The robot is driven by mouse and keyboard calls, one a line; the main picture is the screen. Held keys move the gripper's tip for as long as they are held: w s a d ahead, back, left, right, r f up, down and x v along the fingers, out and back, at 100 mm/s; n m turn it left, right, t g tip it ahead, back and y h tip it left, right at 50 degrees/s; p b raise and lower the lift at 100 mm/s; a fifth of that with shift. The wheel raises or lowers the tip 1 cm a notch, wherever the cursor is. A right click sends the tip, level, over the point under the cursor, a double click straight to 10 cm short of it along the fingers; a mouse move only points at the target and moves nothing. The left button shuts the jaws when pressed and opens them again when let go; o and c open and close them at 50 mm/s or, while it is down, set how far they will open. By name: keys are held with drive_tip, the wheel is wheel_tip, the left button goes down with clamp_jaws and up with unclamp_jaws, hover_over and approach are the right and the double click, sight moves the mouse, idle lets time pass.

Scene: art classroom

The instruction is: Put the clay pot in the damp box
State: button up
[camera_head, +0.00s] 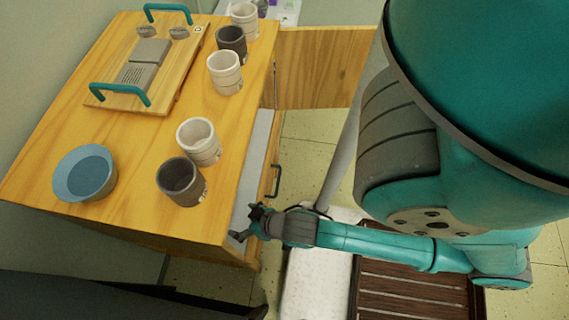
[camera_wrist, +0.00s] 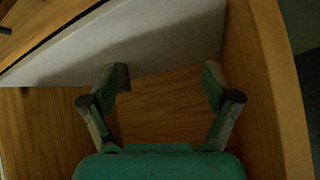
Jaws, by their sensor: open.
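The likely damp box is the wooden cabinet (camera_head: 135,215), whose front is open, with a pale shelf or panel (camera_head: 262,140) showing inside. No label confirms this. Several cup-shaped pots stand upright on its top, including a near dark pot (camera_head: 182,182) and a near white pot (camera_head: 199,142). I cannot tell which is the clay pot. My gripper (camera_head: 250,224) is at the cabinet's near front corner, below the top. In the wrist view my gripper (camera_wrist: 164,84) is open and empty, facing wooden walls and the pale panel (camera_wrist: 150,40). No pot shows there.
A blue bowl (camera_head: 85,174) and a wooden board with teal handles (camera_head: 165,62) are on the cabinet top. A wooden panel (camera_head: 325,65) juts right from its far end. Pale floor (camera_head: 310,150) shows between the cabinet and my arm.

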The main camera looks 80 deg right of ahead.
drive_tip(key=s+a+r+n+t, duration=0.1)
drive_tip(key=s+r+n+t, duration=0.1)
drive_tip(key=s+r, duration=0.4)
drive_tip(key=s+a+r+n+t+y, duration=0.1)
drive_tip(key=s+r+t, duration=0.3)
drive_tip(key=r, duration=0.6)
drive_tip(key=shift+s+a+r+n+y, duration=0.3)
drive_tip(key=shift+s+a+n, duration=0.2)
drive_tip(key=shift+s+n, duration=0.4)
drive_tip(key=shift+s, duration=0.1)
